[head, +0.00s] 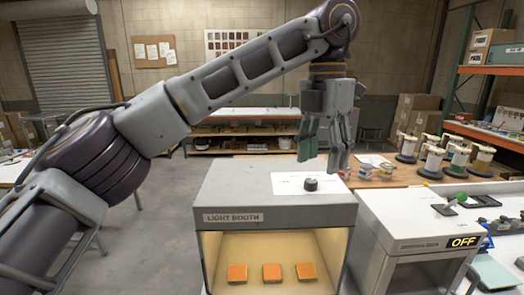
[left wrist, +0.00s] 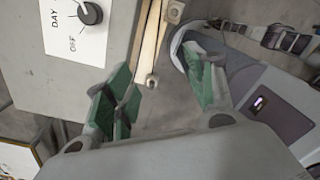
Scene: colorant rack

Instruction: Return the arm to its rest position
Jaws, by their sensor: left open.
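My left arm (head: 230,80) reaches in from the left and across the head view, above the light booth. My left gripper (head: 322,155) hangs fingers down above the back of the booth's top, open and empty. In the left wrist view its two green-padded fingers (left wrist: 160,95) stand well apart with nothing between them. The grey light booth (head: 240,190) has a black knob (head: 311,184) on a white card on its top. The knob also shows in the left wrist view (left wrist: 91,13), by the words DAY and OFF. My right gripper is not in view.
Three orange samples (head: 272,272) lie inside the lit booth. A second grey machine (head: 410,225) with an OFF display stands close on the right. Behind it, a wooden table (head: 385,179) holds several spools and small cans. Open floor (head: 165,215) lies left of the booth.

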